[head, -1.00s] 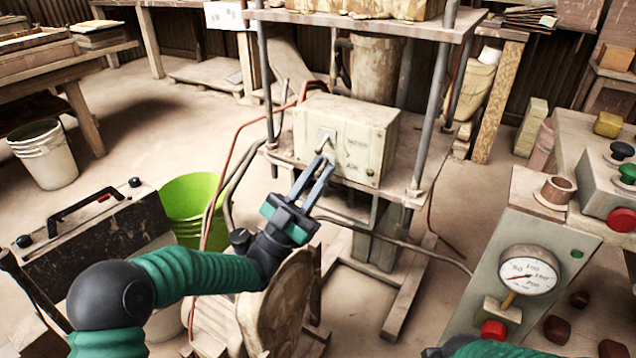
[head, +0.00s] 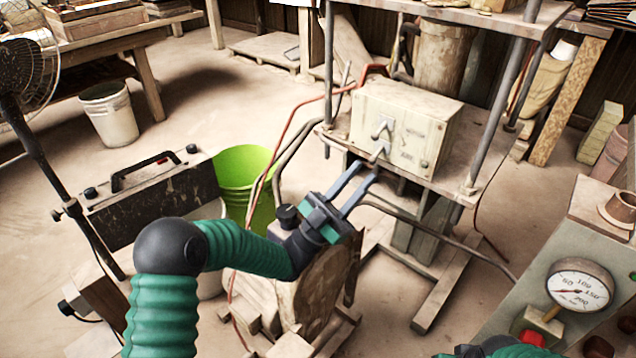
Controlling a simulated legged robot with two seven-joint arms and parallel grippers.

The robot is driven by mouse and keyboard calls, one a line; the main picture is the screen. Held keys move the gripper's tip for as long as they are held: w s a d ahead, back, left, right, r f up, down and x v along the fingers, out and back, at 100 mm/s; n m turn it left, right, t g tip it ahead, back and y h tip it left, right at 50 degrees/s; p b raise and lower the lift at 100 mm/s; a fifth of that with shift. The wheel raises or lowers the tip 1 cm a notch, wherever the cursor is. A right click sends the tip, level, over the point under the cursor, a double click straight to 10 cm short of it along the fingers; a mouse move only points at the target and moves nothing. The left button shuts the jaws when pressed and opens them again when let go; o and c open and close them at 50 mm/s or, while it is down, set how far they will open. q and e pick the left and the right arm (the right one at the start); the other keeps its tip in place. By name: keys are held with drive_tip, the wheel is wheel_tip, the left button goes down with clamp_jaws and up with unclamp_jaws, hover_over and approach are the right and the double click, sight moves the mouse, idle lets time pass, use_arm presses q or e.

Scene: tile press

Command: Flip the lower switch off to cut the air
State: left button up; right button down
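The cream switch box (head: 425,128) stands on the shelf of the metal press frame. Its front panel carries an upper switch (head: 383,125) and, below it, a lower switch (head: 378,149), both with metal levers. The panel lettering is too small to read, and I cannot tell which way the levers are set. My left gripper (head: 366,170) is open and empty, its two dark fingers apart. Its fingertips are just below the lower switch in the picture; I cannot tell whether they touch it. My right gripper (head: 492,347) shows only partly at the bottom edge, its fingers hidden.
A red hose (head: 318,99) and dark cables run left of the box. A lime-green bucket (head: 240,170) stands behind my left arm. A grey console with a pressure gauge (head: 580,285) and a red button (head: 532,338) is at the lower right. The press's uprights flank the box.

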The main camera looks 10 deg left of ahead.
use_arm(q)
drive_tip(key=s+a+p, duration=0.2)
drive_tip(key=s+a, duration=0.5)
drive_tip(key=a, duration=0.3)
drive_tip(key=shift+s+f, duration=0.25)
drive_tip(key=shift+s, duration=0.05)
